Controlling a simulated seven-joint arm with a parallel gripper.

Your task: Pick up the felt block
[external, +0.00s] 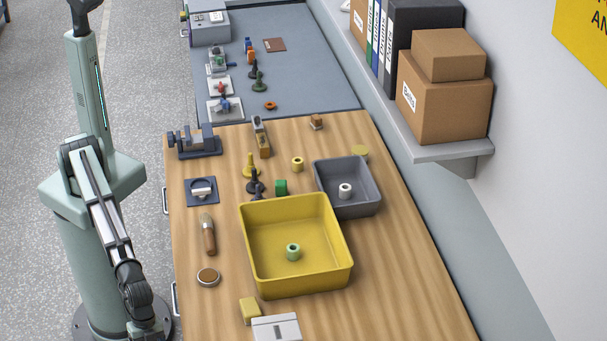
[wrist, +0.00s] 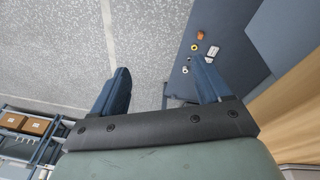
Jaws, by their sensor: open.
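A small mustard-yellow block (external: 250,310) lies on the wooden bench near its front, beside a pale grey box; it looks like the felt block, though I cannot be sure of its material. My gripper (wrist: 160,85) is open and empty in the wrist view, its two dark blue fingers wide apart over the grey floor and a blue-grey surface. The block does not show in the wrist view.
A yellow tray (external: 343,276) with a pale green bobbin (external: 293,251) stands behind the block. A grey tray (external: 372,208) holds a white bobbin (external: 345,190). The pale grey box (external: 276,328), a round tin (external: 208,277) and a brush (external: 208,237) are nearby. The right front bench is clear.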

